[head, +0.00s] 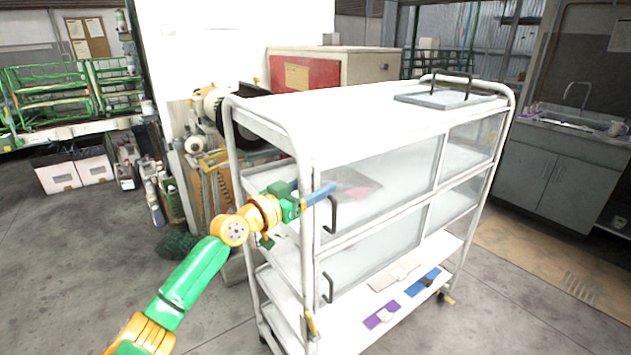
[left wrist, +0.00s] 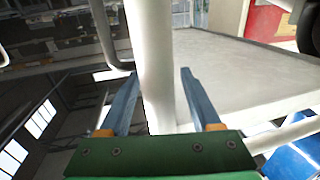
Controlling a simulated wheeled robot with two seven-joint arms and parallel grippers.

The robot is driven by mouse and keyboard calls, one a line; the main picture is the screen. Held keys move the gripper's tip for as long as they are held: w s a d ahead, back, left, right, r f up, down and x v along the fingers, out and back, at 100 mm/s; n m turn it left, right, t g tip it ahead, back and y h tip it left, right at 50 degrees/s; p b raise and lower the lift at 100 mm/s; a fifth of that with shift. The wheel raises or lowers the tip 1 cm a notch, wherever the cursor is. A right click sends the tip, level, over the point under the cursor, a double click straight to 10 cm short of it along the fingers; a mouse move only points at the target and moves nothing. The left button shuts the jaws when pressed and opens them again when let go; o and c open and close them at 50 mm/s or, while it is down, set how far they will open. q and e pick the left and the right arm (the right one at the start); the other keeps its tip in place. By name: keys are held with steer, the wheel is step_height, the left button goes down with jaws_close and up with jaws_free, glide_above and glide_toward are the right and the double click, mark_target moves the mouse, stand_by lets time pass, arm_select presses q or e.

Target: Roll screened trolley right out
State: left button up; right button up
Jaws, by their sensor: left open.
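The screened trolley (head: 365,115) is a white wheeled cart with clear screen panels, dark handles and several shelves. It stands in the middle of the head view. My left gripper (head: 318,196) is at its near left corner post, beside a dark panel handle. In the left wrist view the white post (left wrist: 152,70) runs between the two blue fingers of my left gripper (left wrist: 160,100). My right gripper is out of view.
A grey tray with a dark handle (head: 447,98) lies on the trolley top. Purple and blue items (head: 382,315) lie on the bottom shelf. A sink cabinet (head: 560,165) stands at right. Clutter and a red-fronted cabinet (head: 305,75) stand behind. Floor at left (head: 60,250) is clear.

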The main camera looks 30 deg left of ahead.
arm_select(q)
steer(key=shift+s+r, duration=0.1)
jaws_close()
steer(key=shift+r, duration=0.1)
stand_by(1.2)
